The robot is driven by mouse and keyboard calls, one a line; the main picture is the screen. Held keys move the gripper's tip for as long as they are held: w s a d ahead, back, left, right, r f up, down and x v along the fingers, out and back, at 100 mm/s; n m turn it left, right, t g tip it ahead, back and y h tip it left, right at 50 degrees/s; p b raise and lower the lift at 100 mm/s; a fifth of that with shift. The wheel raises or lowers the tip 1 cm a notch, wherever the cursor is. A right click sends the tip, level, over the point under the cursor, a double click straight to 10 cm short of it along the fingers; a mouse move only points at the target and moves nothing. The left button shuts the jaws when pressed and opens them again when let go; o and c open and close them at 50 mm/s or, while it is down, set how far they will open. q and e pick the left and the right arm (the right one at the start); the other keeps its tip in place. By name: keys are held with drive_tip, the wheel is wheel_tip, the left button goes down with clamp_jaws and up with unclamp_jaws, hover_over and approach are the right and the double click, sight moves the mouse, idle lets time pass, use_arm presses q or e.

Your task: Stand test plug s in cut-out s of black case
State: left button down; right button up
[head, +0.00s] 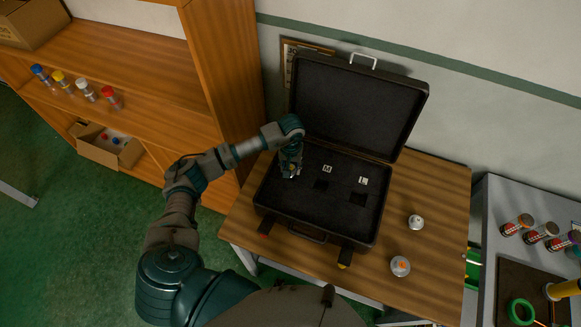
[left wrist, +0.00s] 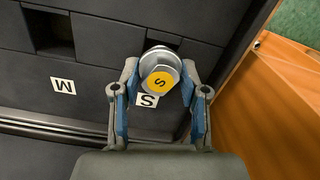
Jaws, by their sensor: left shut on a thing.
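The black case (head: 315,208) stands open on the wooden table, lid raised. My left gripper (head: 291,168) is over the left end of its foam, shut on test plug s, a silver hex-topped plug with a yellow S disc. In the left wrist view, test plug s (left wrist: 161,78) sits between the blue-padded fingertips (left wrist: 160,85). Cut-out s (left wrist: 166,39) shows as a dark gap just beyond the plug; the plug hides part of it and of the S label (left wrist: 147,101). I cannot tell whether the plug's lower end is inside. My right gripper is not in view.
The foam also has labels M (head: 327,169) and L (head: 363,181) beside dark, empty-looking cut-outs. Two silver round plugs (head: 416,222) (head: 400,266) stand on the table right of the case. A wooden shelf (head: 150,90) is close on the left. A grey bench (head: 500,200) stands right.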

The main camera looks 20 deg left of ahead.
use_arm(q)
drive_tip(key=shift+f, duration=0.55)
drive_tip(key=shift+f, duration=0.1)
drive_tip(key=shift+s+f+b, duration=0.1)
drive_tip(key=shift+f+b, duration=0.15)
drive_tip(key=shift+b, duration=0.05)
drive_tip(key=shift+s+d+f+b, duration=0.15)
drive_tip(key=shift+s+f+b, duration=0.2)
drive_tip(key=shift+f+b, duration=0.15)
drive_tip(key=c, duration=0.7)
unclamp_jaws()
drive_tip(key=shift+c, duration=0.2)
drive_tip(key=shift+o, duration=0.7)
drive_tip(key=shift+w, duration=0.15)
drive_tip(key=shift+w+f, duration=0.15)
drive_tip(key=shift+w, duration=0.1)
